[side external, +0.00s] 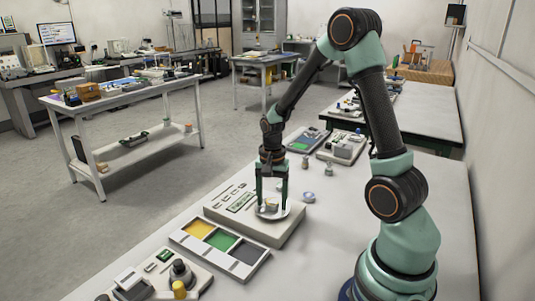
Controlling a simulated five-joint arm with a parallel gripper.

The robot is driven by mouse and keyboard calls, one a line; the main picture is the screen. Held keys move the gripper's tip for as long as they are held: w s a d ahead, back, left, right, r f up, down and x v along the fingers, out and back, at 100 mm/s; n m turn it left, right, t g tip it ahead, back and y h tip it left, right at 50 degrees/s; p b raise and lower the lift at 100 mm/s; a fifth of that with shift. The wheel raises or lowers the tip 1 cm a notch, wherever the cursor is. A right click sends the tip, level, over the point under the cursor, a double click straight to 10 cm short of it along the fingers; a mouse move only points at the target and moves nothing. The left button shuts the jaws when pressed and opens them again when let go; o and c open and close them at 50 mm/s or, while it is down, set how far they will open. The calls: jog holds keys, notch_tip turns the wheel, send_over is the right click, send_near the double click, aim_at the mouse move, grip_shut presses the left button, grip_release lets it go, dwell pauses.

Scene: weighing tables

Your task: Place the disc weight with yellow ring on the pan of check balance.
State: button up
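The check balance (225,209) is a pale, low box with a small green display on its top. Its round, light pan (284,214) is at the right end. My gripper (271,203) points straight down over the pan, with its two dark fingers apart. A small disc weight (271,207) with a yellowish tint shows low between the fingertips, at the pan. It is too small to make out the ring clearly, or whether the fingers touch it. I cannot tell whether it rests fully on the pan.
A tray with yellow, green and grey sections (221,240) lies in front of the balance. A bluish disc (309,196) stands on the table to its right. Small weights (329,168) stand farther back, near other instruments (342,147). The table right of the balance is mostly clear.

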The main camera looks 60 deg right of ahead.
aim_at(272, 203)
jog(key=shift+r, duration=0.1)
notch_tip(272, 203, up, 12)
jog(key=s+a+r+n+t, duration=0.2)
jog(key=a+r+n, duration=0.1)
jog(key=a+n, duration=0.4)
jog(key=s+a+r+n+t, duration=0.3)
jog(key=a+n, duration=0.4)
jog(key=shift+s+a+r+n+t, duration=0.2)
jog(key=shift+a+r+n+t, duration=0.1)
jog(key=shift+r, duration=0.1)
